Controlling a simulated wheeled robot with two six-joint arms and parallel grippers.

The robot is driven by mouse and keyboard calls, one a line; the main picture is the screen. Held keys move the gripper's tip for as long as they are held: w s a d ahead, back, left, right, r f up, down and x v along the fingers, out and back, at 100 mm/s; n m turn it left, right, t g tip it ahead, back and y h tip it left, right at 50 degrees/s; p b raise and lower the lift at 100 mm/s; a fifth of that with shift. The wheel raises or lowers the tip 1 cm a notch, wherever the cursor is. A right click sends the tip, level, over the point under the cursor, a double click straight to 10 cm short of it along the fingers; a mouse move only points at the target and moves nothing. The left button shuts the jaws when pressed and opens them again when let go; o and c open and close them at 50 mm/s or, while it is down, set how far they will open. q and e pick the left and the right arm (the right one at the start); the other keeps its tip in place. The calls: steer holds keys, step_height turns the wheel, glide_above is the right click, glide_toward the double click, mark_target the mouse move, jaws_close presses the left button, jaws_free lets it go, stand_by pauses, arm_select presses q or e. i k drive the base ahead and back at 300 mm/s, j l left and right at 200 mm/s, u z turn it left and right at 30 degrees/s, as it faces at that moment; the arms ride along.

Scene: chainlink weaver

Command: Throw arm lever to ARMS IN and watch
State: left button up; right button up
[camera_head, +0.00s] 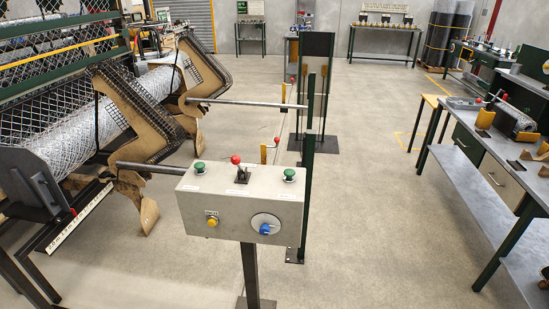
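A grey control box (240,202) stands on a dark post in the middle foreground. A lever with a red ball knob (236,160) rises from the middle of its top, between two green mushroom buttons (199,168) and (289,174). The front has a yellow button (212,222) and a dial with a blue knob (265,229). The labels are too small to read, so I cannot tell which way is ARMS IN. Two brown machine arms (139,112) and (205,75) stand by a mesh roll (152,88) at left. Neither gripper is in view.
Another small red-knobbed lever (277,141) stands behind the box, beside a dark green post (307,165). Metal rods (245,103) reach out from the brown arms. A workbench (490,150) runs along the right. The floor (390,220) between box and bench is clear.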

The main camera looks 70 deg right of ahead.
mark_target(235, 160)
steer(key=z, duration=2)
steer(key=l, duration=0.1)
